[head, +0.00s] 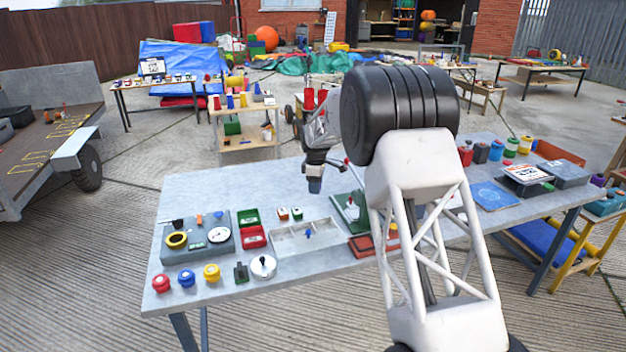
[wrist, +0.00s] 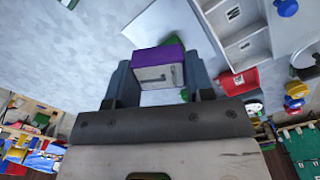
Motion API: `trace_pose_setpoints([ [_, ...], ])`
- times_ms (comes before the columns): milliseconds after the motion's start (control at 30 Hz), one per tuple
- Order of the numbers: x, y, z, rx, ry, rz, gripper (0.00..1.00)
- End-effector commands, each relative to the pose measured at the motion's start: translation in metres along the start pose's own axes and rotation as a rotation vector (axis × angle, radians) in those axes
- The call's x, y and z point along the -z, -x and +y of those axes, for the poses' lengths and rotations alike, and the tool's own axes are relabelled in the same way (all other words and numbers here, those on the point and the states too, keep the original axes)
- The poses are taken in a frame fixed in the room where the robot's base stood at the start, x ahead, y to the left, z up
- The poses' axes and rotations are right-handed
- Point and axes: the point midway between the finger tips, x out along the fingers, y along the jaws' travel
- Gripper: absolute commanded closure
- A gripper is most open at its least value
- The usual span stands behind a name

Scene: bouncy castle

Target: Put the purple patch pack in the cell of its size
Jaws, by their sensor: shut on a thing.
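A purple patch pack (wrist: 160,58) with a pale front face sits between the two fingers of my gripper (wrist: 158,68) in the wrist view. My gripper is shut on it. In the head view my gripper (head: 315,185) points down, above the back of the table and apart from the top; the pack cannot be made out there. A pale grey tray with cells (head: 287,243) lies on the table, nearer the front than my gripper, with a small blue thing in it. The divided tray (wrist: 237,38) also shows at upper right in the wrist view. Its cell sizes are hard to judge.
A red box (head: 253,238) and a green box (head: 248,217) stand left of the tray. A grey tray of parts (head: 197,245) lies farther left. A green board (head: 350,211) stands to the right, beside my arm. The back left of the table (head: 210,187) is clear.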

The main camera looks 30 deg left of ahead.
Motion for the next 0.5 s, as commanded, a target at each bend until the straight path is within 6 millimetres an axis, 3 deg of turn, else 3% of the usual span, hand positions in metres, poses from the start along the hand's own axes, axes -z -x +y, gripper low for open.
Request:
trace_pose_setpoints([
  [500,-0.026,-0.03,-0.042,0.001,-0.574,0.0,0.75],
])
